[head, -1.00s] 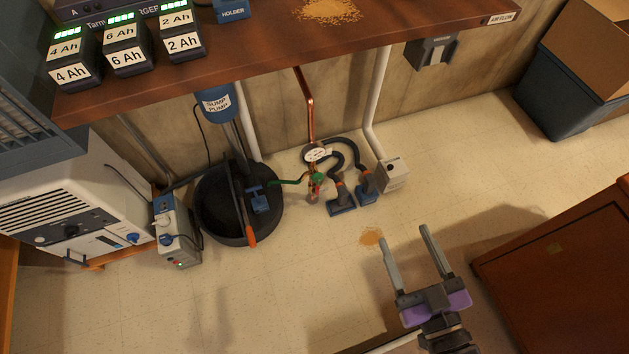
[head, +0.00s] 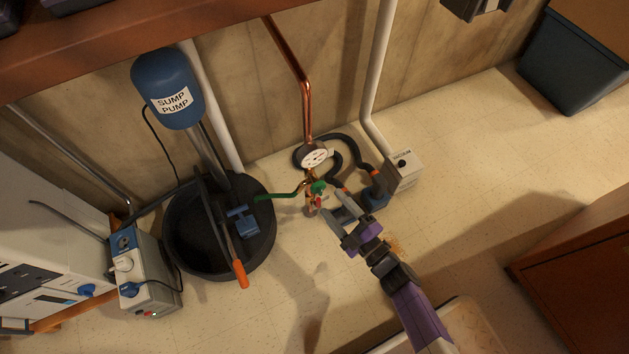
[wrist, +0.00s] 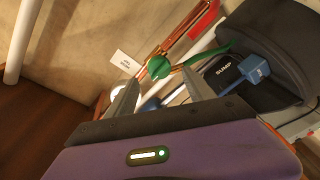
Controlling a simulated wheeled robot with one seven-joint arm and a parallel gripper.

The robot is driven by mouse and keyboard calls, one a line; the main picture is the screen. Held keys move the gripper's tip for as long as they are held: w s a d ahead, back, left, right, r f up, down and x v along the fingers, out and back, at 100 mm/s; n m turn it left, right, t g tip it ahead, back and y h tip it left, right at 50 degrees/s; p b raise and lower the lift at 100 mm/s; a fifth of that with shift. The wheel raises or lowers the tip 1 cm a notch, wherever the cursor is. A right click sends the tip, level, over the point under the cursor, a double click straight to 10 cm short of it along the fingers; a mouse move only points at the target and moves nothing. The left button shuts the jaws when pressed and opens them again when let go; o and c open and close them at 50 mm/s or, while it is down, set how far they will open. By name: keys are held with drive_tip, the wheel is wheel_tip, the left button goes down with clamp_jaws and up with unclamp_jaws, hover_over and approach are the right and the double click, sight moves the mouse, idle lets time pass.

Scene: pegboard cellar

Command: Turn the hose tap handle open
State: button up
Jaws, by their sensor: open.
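The hose tap has a round green handle (head: 318,187) at the foot of the copper pipe, with a small red part close below it. In the wrist view, the green handle (wrist: 158,67) shows just beyond the gap between my fingertips (wrist: 155,90). I cannot tell whether a finger touches it.
A black sump basin (head: 218,262) with a blue sump pump (head: 168,88) stands left. A round gauge (head: 314,157) and dark hoses sit just behind the tap. A pale grey box (head: 404,168) stands to the right. A wooden cabinet (head: 575,285) is at far right; open floor lies between.

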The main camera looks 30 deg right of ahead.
sight(318, 187)
drive_tip(key=w+b, duration=0.1)
drive_tip(key=w, duration=0.2)
drive_tip(key=w+a+b, duration=0.1)
drive_tip(key=w, duration=0.3)
drive_tip(key=shift+w+a, duration=0.2)
drive_tip(key=c, duration=1.3)
drive_tip(key=shift+c, duration=0.2)
